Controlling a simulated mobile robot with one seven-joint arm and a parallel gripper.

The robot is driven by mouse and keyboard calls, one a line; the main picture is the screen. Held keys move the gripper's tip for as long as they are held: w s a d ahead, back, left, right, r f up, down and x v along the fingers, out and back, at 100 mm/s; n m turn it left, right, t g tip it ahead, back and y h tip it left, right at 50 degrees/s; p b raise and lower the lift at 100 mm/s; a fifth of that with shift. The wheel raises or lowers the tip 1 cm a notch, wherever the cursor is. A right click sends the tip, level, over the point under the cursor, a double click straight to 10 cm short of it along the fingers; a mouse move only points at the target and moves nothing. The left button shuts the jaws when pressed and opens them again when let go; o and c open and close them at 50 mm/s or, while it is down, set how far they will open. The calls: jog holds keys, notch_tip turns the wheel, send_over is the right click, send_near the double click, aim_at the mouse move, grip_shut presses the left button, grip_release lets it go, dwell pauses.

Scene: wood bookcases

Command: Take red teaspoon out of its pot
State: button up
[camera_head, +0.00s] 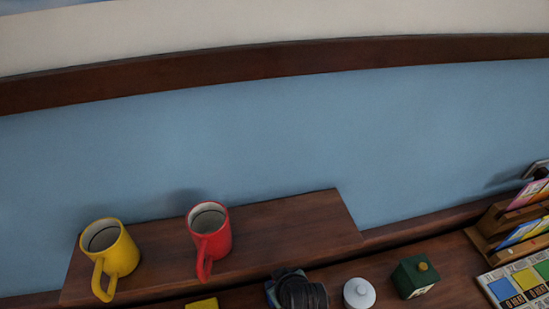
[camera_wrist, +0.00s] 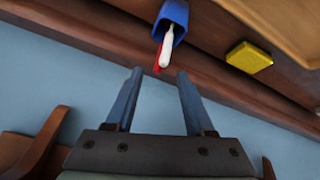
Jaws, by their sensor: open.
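A blue pot (camera_wrist: 174,12) shows at the top of the wrist view. A thin red piece (camera_wrist: 157,66), which looks like the red teaspoon, sticks out of it beside a white handle (camera_wrist: 167,48). The rest of the red piece is hidden by the white one and the pot. My gripper (camera_wrist: 159,72) is open and empty. In the picture the red end lies between its fingertips; I cannot tell how far ahead of them it is. The pot, the teaspoon and my gripper do not show in the head view.
A yellow block (camera_wrist: 249,57) lies right of the pot. In the head view, a yellow mug (camera_head: 118,250) and a red mug (camera_head: 218,238) stand on a wooden shelf (camera_head: 290,225). A dark camera (camera_head: 300,292), white lidded jar (camera_head: 359,294) and green box (camera_head: 414,279) sit lower right.

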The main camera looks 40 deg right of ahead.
jog(key=shift+w+d+f, duration=0.2)
jog(key=shift+w+d, duration=0.05)
jog(key=shift+w, duration=0.2)
jog(key=shift+x, duration=2.3)
grip_shut()
